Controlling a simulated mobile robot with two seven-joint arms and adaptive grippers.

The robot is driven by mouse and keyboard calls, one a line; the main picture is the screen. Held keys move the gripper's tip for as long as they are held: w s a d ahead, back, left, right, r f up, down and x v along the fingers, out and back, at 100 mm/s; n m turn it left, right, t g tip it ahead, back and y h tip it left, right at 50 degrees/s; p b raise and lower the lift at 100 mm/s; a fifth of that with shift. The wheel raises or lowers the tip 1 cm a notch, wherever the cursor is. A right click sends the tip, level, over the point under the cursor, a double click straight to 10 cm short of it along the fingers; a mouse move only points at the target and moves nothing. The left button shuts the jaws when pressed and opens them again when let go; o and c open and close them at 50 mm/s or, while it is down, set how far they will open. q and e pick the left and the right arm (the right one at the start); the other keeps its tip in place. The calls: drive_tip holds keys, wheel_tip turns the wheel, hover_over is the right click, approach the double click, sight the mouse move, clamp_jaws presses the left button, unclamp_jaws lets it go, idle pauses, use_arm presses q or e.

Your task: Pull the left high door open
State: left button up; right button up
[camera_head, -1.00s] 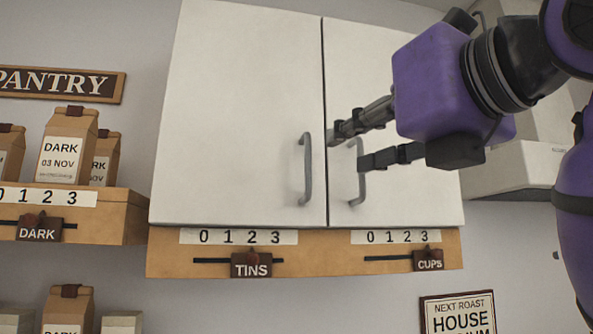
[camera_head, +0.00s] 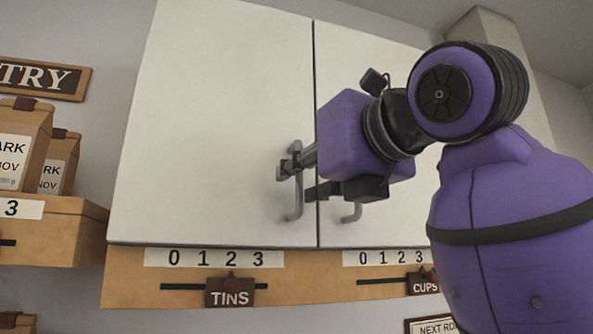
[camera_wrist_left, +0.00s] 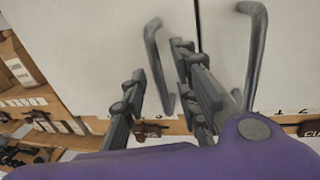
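The left high door (camera_head: 215,130) is a white cabinet door and looks closed, flush with its neighbour. Its grey bar handle (camera_head: 297,205) is near its lower right corner. My left gripper (camera_head: 298,177) is at this handle, its arm coming in from the right side of the head view. In the left wrist view, the left door's handle (camera_wrist_left: 154,50) passes between the two spread fingers of the gripper (camera_wrist_left: 158,72), which is open. Whether a finger touches the bar I cannot tell. My right gripper is in neither view.
The right high door (camera_head: 370,55) is just right of the seam, and its handle (camera_wrist_left: 257,50) is close beside my right finger in the wrist view. A wooden rail (camera_head: 130,285) with TINS and CUPS sliders runs below the doors. Coffee bags (camera_head: 22,145) stand on a shelf at left.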

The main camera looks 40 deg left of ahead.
use_arm(q)
drive_tip(key=shift+w+a, duration=0.15)
drive_tip(key=shift+a, duration=0.45)
clamp_jaws()
